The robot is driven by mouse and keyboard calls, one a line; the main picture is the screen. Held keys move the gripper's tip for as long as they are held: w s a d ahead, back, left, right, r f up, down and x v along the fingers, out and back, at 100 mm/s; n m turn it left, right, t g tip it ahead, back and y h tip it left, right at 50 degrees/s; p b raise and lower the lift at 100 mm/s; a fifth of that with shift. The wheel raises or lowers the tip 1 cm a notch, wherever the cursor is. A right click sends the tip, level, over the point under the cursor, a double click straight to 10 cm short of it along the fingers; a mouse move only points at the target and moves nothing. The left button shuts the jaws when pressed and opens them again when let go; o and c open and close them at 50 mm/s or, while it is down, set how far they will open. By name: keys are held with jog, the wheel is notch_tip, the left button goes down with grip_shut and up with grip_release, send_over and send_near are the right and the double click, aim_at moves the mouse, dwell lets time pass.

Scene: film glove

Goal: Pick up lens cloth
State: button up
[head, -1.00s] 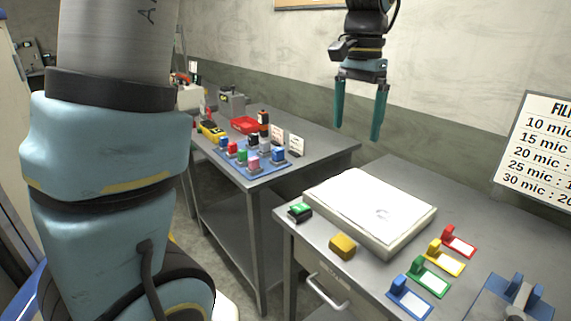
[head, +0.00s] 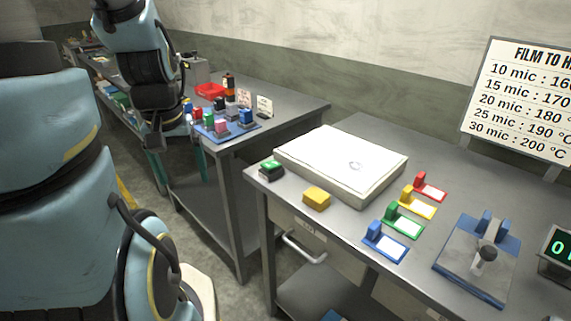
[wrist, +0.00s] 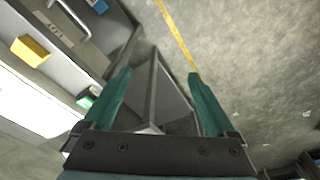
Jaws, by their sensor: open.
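A small yellow block-like piece (head: 316,198), possibly the folded lens cloth, lies on the near bench in front of a white flat panel. It also shows at the upper left of the wrist view (wrist: 30,50). My gripper (head: 180,178) hangs left of the near bench, in front of the far bench, with its teal fingers pointing down. In the wrist view, the gripper (wrist: 158,76) is open with nothing between its fingers. The yellow piece is well outside the fingers and apart from them.
The white panel (head: 335,160) fills the near bench's back left. A green-topped block (head: 271,170) sits by its left corner. Coloured holders (head: 405,222) and a blue-grey press (head: 478,255) stand to the right. The far bench (head: 290,105) carries many small items.

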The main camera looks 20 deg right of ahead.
jog(key=w+d+f+m+b, duration=0.1)
jog(key=w+d+m+b, duration=0.2)
jog(key=d+m, duration=0.5)
jog(key=m+g+b, duration=0.2)
jog(key=m+b, duration=0.2)
jog(key=m, duration=1.6)
send_over(317, 195)
jog(key=f, duration=0.4)
jog(key=shift+w+f, duration=0.2)
jog(key=shift+f, duration=0.15)
jog(key=shift+s+f+p, duration=0.15)
jog(key=shift+f+p, duration=0.9)
jog(key=shift+f, duration=1.75)
jog(key=c, duration=1.4)
jog(key=shift+r, duration=0.1)
notch_tip(317, 195, up, 10)
jog(key=shift+f+b, duration=0.1)
jog(key=shift+b, duration=0.95)
